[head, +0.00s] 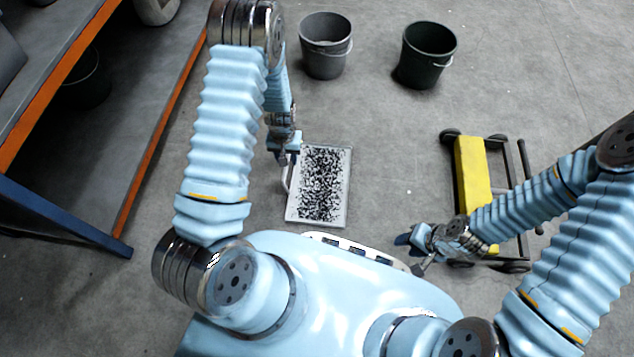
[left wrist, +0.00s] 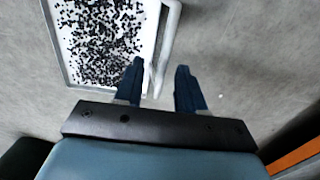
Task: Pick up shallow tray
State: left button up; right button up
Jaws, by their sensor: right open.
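The shallow tray (head: 316,223) lies on the floor ahead of my body, light grey with many small black pieces in it. Its pale bar handle (head: 286,181) is on its left side in the head view. My left gripper (head: 284,158) is at that side, partly hidden by my arm. In the left wrist view, my left gripper (left wrist: 160,86) has its blue fingers apart, with the tray handle (left wrist: 163,55) appearing between them. Contact cannot be told. The tray rim (left wrist: 60,62) also shows there. My right gripper (head: 410,255) is open and empty, right of the tray.
A grey bucket (head: 326,58) and a dark green bucket (head: 424,66) stand beyond the tray. A yellow and black wheeled cart (head: 473,175) is at the right, close to my right arm. A shelf with an orange edge (head: 165,130) runs along the left.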

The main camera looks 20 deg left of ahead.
pick_arm(q)
jog(key=shift+s+a+f, duration=0.1)
jog(key=shift+a+f, duration=0.05)
jog(key=shift+f, duration=0.5)
jog(key=shift+a+f, duration=0.1)
jog(key=shift+f, duration=0.5)
jog(key=f, duration=0.1)
jog(key=f+b, duration=0.1)
jog(key=f, duration=0.1)
jog(key=f+b, duration=0.1)
jog(key=f, duration=0.1)
jog(key=shift+s+d+f, duration=0.1)
jog(key=shift+s+f, duration=0.15)
grip_shut()
jog(key=shift+r, duration=0.1)
